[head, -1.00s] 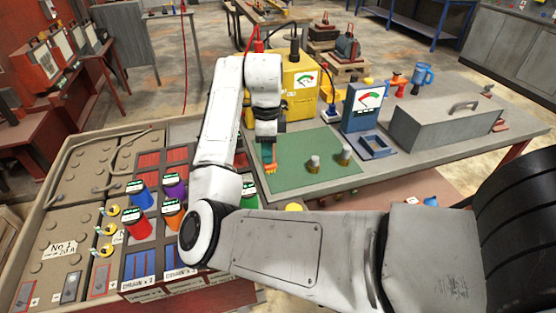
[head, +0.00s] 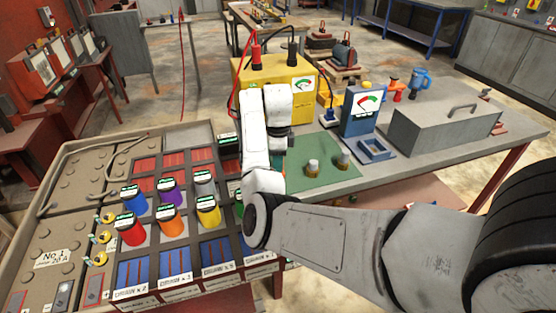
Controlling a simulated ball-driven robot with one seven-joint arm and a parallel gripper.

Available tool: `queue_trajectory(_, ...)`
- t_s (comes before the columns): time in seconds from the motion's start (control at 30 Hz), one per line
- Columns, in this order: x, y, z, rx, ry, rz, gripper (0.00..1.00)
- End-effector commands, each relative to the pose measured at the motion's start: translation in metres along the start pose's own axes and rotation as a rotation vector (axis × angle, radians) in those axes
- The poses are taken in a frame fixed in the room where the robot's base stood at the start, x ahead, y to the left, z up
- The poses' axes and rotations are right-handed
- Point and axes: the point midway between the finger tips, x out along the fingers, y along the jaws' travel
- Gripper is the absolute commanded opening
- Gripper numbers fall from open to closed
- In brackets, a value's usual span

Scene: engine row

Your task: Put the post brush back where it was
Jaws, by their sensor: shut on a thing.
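My gripper (head: 279,158) is seen from above at the left edge of the green mat (head: 322,180), partly covered by my own arm. It is shut on the post brush. The brush itself is hidden behind my arm now; a second ago its orange part showed below the gripper. I cannot tell whether the brush touches the mat.
A yellow box (head: 300,73) with a dial and a blue meter (head: 362,108) stand on the bench behind. A grey toolbox (head: 445,125) is at right. Coloured cylinders (head: 170,219) stand in the crate of cells at left. Red and black cables rise from the yellow box.

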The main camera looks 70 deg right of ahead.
Motion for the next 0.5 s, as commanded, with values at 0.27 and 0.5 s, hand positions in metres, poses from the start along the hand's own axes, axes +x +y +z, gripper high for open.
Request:
queue_trajectory(0.27, 0.0031, -0.0001, 0.0001, 0.0, 0.0, -0.001, 0.02)
queue_trajectory(0.5, 0.0062, 0.0001, 0.0001, 0.0, 0.0, 0.0, 0.4)
